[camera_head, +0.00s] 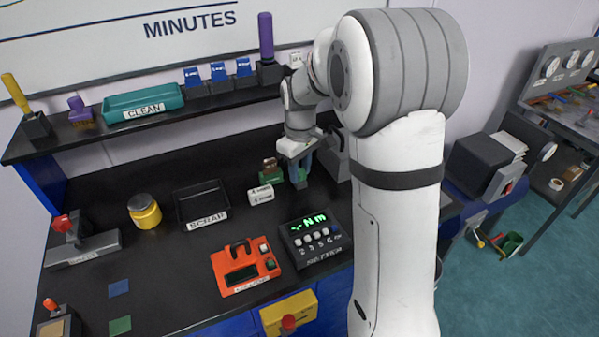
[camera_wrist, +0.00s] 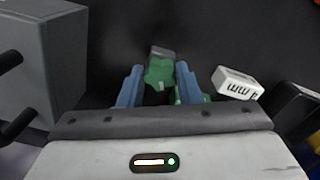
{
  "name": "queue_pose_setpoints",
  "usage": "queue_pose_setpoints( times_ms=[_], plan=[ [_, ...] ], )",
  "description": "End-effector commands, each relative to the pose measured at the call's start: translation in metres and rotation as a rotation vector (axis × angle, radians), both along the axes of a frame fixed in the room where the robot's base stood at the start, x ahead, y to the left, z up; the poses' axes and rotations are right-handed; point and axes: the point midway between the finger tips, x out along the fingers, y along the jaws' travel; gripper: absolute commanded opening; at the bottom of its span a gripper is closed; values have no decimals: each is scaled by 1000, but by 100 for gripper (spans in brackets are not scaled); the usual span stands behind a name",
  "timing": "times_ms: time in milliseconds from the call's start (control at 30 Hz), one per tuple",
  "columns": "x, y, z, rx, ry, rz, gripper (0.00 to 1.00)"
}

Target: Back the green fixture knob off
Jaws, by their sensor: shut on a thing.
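The green fixture knob (camera_wrist: 160,72) is lobed and sits between the two blue fingers of my gripper (camera_wrist: 158,84) in the wrist view. The fingers are closed in on it from both sides. A green fixture body (camera_wrist: 183,92) shows partly beside the right finger. In the head view my gripper (camera_head: 298,165) points down at the green fixture (camera_head: 271,173) on the black bench. The fingers hide most of the knob there. A brown and grey piece (camera_head: 270,163) stands on the fixture's left part.
The black settings box (camera_head: 315,240) and the orange device (camera_head: 245,268) are nearer the front. A grey machine (camera_wrist: 38,62) stands close on the left in the wrist view. The SCRAP tray (camera_head: 202,204) lies farther left.

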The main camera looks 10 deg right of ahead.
Motion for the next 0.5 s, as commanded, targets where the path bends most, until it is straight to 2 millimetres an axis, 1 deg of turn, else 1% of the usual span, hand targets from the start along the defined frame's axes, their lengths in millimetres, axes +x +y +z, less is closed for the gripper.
queue_pose_setpoints(
  times_ms=[67,133,333,400,500],
  plan=[
    [0,0,0,0,0,13,8],
    [0,0,0,0,0,63,8],
    [0,0,0,0,0,303,8],
    [0,0,0,0,0,360,8],
    [0,0,0,0,0,397,8]
  ],
)
